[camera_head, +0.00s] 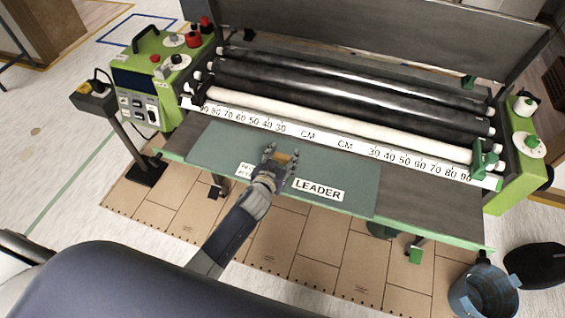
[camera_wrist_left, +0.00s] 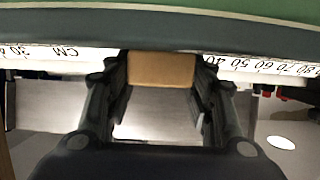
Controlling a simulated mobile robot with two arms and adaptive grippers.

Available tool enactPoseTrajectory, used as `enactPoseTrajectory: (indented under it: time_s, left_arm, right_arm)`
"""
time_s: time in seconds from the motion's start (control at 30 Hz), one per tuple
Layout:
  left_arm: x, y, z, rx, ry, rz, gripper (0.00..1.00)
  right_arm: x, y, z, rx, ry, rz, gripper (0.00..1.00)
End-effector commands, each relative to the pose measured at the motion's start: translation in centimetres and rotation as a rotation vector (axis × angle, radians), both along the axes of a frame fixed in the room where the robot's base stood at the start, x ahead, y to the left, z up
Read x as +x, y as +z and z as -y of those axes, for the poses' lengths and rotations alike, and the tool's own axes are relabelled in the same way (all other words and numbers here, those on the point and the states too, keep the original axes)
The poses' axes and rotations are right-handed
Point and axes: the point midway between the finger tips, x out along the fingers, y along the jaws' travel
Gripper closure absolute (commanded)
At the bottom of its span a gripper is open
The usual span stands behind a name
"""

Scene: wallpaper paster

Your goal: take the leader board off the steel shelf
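The leader board (camera_head: 225,145) is a flat dark green panel with a white LEADER label (camera_head: 318,189). It lies on the grey steel shelf (camera_head: 415,205), along the front. My left gripper (camera_head: 282,154) is over the board, left of the label, with its fingers spread on both sides of a tan block (camera_head: 284,158). In the left wrist view the tan block (camera_wrist_left: 161,69) sits between my fingers (camera_wrist_left: 160,85), close to both. I cannot tell whether they press on it. The board shows as a green strip (camera_wrist_left: 160,8) at the top. My right gripper is not in view.
Behind the board run a white ruler strip (camera_head: 325,141) and several black and white rollers (camera_head: 350,95). Green machine housings stand at the left (camera_head: 150,85) and right (camera_head: 520,150). A control post (camera_head: 125,130) is at the left front. A blue bucket (camera_head: 483,292) stands at the lower right.

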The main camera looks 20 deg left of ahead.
Motion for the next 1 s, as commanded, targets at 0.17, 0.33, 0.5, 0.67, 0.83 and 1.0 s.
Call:
enactPoseTrajectory:
  time_s: [0.17, 0.33, 0.5, 0.67, 0.83, 1.0]
  left_arm:
    - [0.0, 0.0, 0.0, -0.003, 0.000, 0.000, 0.82]
    - [0.0, 0.0, 0.0, -0.004, 0.000, 0.000, 0.82]
    - [0.0, 0.6, 0.0, -0.002, 0.001, 0.001, 0.82]
    - [0.0, 2.2, 0.0, -0.002, 0.000, 0.003, 0.82]
    - [-1.7, 3.3, 0.3, -0.006, -0.001, -0.003, 0.82]
    - [-5.8, 3.7, 0.8, -0.006, 0.001, -0.002, 0.82]
  right_arm:
    - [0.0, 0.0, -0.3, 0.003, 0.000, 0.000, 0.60]
    - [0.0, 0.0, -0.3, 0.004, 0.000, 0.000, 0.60]
    - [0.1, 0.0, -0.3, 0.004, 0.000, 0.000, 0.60]
    - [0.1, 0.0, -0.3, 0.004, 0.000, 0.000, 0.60]
    - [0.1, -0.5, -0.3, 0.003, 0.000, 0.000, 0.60]
    - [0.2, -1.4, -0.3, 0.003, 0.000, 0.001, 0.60]
